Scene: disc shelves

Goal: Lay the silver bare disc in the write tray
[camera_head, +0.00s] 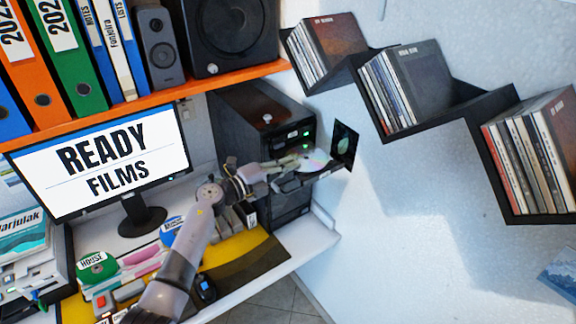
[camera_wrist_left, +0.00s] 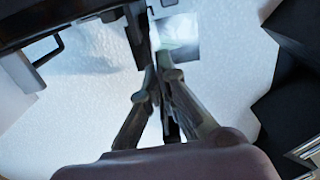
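The silver bare disc (camera_head: 314,160) shows a rainbow sheen in the head view. It is at the extended write tray (camera_head: 326,172) of the black tower (camera_head: 250,118); I cannot tell whether it touches the tray. My left gripper (camera_head: 294,162) is at the disc's left edge. In the left wrist view my left gripper (camera_wrist_left: 158,76) has its fingertips close together, pinching a thin edge that appears to be the disc, seen nearly edge-on. My right gripper is not in view.
The orange shelf (camera_head: 150,95) with binders and speakers is above. A monitor (camera_head: 100,160) and labelled discs (camera_head: 96,266) are on the desk. A black zigzag shelf (camera_head: 425,118) of cases is on the right wall.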

